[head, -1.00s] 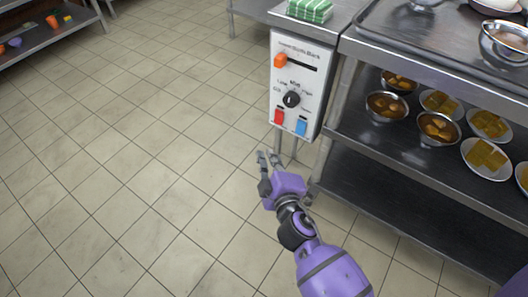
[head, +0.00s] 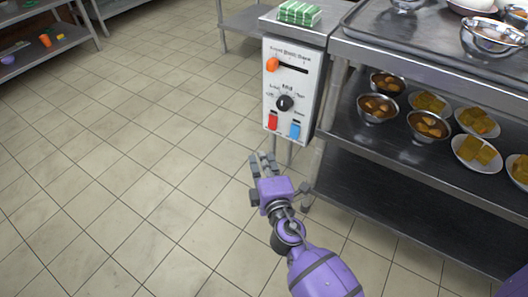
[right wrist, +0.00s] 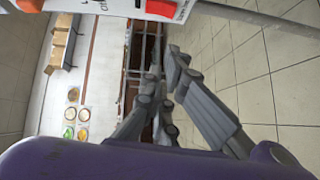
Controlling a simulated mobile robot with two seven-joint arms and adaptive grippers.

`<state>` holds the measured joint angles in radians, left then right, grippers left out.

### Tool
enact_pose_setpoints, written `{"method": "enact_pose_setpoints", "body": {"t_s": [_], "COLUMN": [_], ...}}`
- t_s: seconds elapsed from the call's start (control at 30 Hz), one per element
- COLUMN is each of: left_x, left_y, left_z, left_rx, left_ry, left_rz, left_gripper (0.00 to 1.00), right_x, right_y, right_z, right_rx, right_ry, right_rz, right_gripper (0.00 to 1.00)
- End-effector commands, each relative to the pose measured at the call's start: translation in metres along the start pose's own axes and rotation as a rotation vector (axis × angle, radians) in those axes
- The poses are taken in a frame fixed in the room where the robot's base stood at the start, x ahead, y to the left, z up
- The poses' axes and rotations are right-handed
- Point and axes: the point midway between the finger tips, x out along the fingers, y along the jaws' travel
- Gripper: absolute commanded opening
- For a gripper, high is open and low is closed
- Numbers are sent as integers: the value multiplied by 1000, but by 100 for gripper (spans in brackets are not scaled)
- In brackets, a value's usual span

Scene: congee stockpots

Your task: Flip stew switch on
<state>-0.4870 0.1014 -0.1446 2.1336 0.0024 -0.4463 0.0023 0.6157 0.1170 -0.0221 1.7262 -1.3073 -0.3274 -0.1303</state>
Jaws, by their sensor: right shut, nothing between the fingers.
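A white control panel (head: 274,85) hangs on the side of a metal counter. It has an orange slider (head: 272,64), a black knob (head: 284,103), a red rocker switch (head: 272,121) at lower left and a blue rocker switch (head: 295,130) at lower right. The small labels are too blurred to tell which switch is for stew. My right gripper (head: 263,166) is shut and empty, below and in front of the panel, apart from both switches. My left gripper is out of view.
A metal shelf rack (head: 345,140) stands right of the panel, with several bowls and plates of food. A green-striped stack (head: 299,12) sits on the counter above the panel. The tiled floor (head: 130,150) to the left is clear.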

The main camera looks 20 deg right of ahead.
Motion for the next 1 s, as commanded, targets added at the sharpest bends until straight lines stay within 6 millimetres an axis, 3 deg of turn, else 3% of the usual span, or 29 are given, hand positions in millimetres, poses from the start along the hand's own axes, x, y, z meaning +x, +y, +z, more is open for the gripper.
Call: {"method": "enact_pose_setpoints", "body": {"t_s": [0.4, 0.63, 1.0], "left_x": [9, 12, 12], "left_y": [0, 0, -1], "left_z": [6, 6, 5], "left_rx": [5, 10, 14], "left_ry": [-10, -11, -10], "left_rz": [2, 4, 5], "left_gripper": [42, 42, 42], "right_x": [88, 106, 110], "right_y": [0, 0, 0], "right_z": [3, 25, 29], "right_rx": [-1, -2, 0], "right_ry": [-2, -2, -2], "right_rz": [1, 0, 0], "right_gripper": [0, 0, 0]}}
